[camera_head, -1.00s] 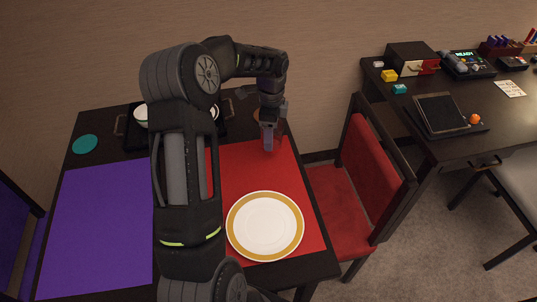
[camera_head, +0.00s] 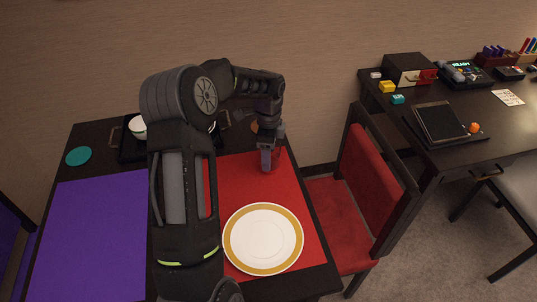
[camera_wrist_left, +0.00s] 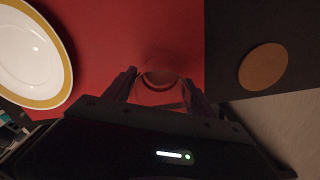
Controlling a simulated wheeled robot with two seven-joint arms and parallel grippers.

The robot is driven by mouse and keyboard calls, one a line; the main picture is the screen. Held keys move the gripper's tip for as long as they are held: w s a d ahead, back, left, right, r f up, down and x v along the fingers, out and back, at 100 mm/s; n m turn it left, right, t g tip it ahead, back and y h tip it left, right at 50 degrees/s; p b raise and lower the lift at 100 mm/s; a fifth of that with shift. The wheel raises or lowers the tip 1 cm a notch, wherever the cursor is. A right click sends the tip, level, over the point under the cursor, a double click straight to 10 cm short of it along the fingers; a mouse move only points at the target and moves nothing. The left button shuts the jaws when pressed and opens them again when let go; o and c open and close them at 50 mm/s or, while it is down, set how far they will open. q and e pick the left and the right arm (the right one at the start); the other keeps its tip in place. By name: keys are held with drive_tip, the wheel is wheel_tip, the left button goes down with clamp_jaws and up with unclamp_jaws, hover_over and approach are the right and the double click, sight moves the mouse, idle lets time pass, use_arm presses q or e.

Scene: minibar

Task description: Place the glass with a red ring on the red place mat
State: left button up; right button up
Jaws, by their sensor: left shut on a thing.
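The red place mat (camera_head: 238,187) lies on the right part of the dark table; it also shows in the left wrist view (camera_wrist_left: 100,35). My left gripper (camera_head: 268,166) is over the far right part of the mat. In the left wrist view my left gripper (camera_wrist_left: 160,88) is shut on a clear glass (camera_wrist_left: 159,76), seen between its fingers against the mat. The glass looks reddish; I cannot make out its ring clearly, nor whether its base touches the mat. My right gripper is not in view.
A gold-rimmed white plate (camera_head: 263,240) sits on the near part of the mat. A purple mat (camera_head: 90,235) and a teal coaster (camera_head: 78,156) are left. A dark tray (camera_head: 128,152) with a white bowl (camera_head: 138,128) is behind. A brown coaster (camera_wrist_left: 263,66) lies off the mat.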

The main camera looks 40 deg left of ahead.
use_arm(q)
drive_tip(key=shift+f, duration=0.25)
drive_tip(key=o, duration=1.6)
drive_tip(key=shift+r, duration=0.1)
wheel_tip(320, 180, up, 12)
drive_tip(key=p, duration=0.8)
drive_tip(key=shift+r+p, duration=0.2)
drive_tip(key=shift+p, duration=0.1)
drive_tip(key=shift+f, duration=0.1)
